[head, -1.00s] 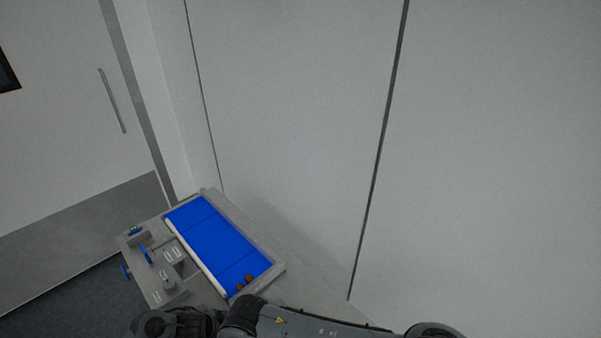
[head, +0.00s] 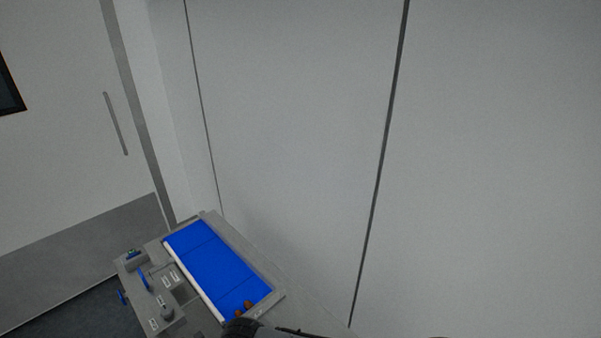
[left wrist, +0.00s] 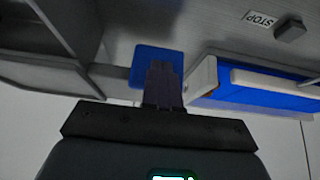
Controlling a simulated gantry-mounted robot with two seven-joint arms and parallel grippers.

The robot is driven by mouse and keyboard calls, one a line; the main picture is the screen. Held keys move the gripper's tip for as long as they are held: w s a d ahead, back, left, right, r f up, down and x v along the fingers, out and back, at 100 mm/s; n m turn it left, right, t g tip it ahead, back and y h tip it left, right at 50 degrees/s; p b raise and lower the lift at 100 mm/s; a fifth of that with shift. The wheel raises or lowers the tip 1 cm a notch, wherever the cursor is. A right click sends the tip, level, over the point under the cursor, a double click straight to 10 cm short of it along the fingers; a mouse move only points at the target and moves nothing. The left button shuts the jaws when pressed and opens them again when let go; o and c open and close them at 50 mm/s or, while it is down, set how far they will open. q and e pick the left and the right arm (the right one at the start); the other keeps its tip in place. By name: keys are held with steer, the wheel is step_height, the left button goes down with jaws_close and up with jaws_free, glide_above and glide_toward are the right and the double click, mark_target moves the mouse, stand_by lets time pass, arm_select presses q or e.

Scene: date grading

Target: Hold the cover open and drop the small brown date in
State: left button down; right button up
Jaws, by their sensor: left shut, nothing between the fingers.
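Two brown dates (head: 243,307) lie close together at the near end of the blue belt (head: 215,262) in the head view. I cannot tell which is the small one. In the left wrist view my left gripper (left wrist: 163,72) is shut and empty, its fingertips in front of a blue panel (left wrist: 144,62) that may be the cover. Whether they touch it I cannot tell. In the head view a small upright blue piece (head: 143,279) stands on the grey station left of the belt; it may be the same panel. My right gripper is out of view.
A STOP label (left wrist: 261,19) and a dark knob (left wrist: 290,30) show in the left wrist view. Labelled grey compartments (head: 170,278) lie left of the belt. A plain wall (head: 290,120) rises behind the station. My dark arm part hides the station's near edge.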

arm_select(q)
steer(key=s+a+p, duration=0.6)
steer(key=s+a, duration=0.3)
stand_by(1.1)
steer(key=shift+s+a, duration=0.1)
steer(key=w+d+r+p+v, duration=0.1)
steer(key=p+v, duration=0.4)
steer(key=v, duration=0.3)
steer(key=shift+p, duration=0.35)
steer(key=shift+r, duration=0.15)
steer(key=shift+s+a, duration=0.1)
stand_by(0.3)
